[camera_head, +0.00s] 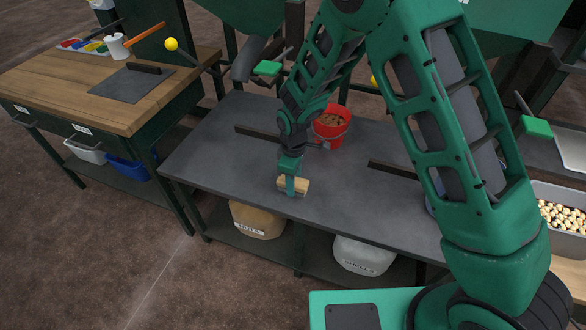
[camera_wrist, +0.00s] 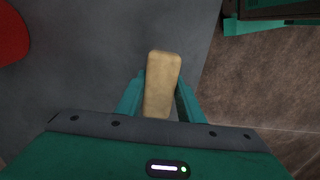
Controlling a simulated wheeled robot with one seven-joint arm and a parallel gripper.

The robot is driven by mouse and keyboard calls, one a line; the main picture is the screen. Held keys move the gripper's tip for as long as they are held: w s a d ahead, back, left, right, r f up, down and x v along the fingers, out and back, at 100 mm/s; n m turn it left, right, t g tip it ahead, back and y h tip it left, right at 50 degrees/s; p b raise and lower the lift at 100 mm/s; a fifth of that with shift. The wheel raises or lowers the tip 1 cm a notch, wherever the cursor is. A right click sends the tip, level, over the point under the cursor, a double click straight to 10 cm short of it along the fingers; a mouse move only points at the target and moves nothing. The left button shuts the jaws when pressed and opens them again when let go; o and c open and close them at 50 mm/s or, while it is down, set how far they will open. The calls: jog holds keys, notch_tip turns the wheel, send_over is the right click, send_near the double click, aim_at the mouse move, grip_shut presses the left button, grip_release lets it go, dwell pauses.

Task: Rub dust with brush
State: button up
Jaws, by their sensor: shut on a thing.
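My gripper (camera_head: 291,187) is shut on the brush (camera_head: 300,183), a tan wooden block, over the front part of the dark grey table. In the wrist view the brush (camera_wrist: 163,80) lies between the two green fingers, its long side pointing away from the wrist. Its bristles are hidden beneath it. I cannot tell whether it touches the table top (camera_head: 230,140). No dust can be made out on the table top in either view.
A red bucket (camera_head: 332,128) with brown contents stands on the table behind my gripper. Dark bars (camera_head: 258,133) lie on the table. A wooden workbench (camera_head: 60,90) stands at left, a tray of pale nuts (camera_head: 562,215) at right. Sacks (camera_head: 258,220) sit on the shelf below.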

jog(key=shift+w+d+r, duration=0.1)
jog(key=shift+d+r, duration=0.05)
jog(key=shift+r, duration=2.85)
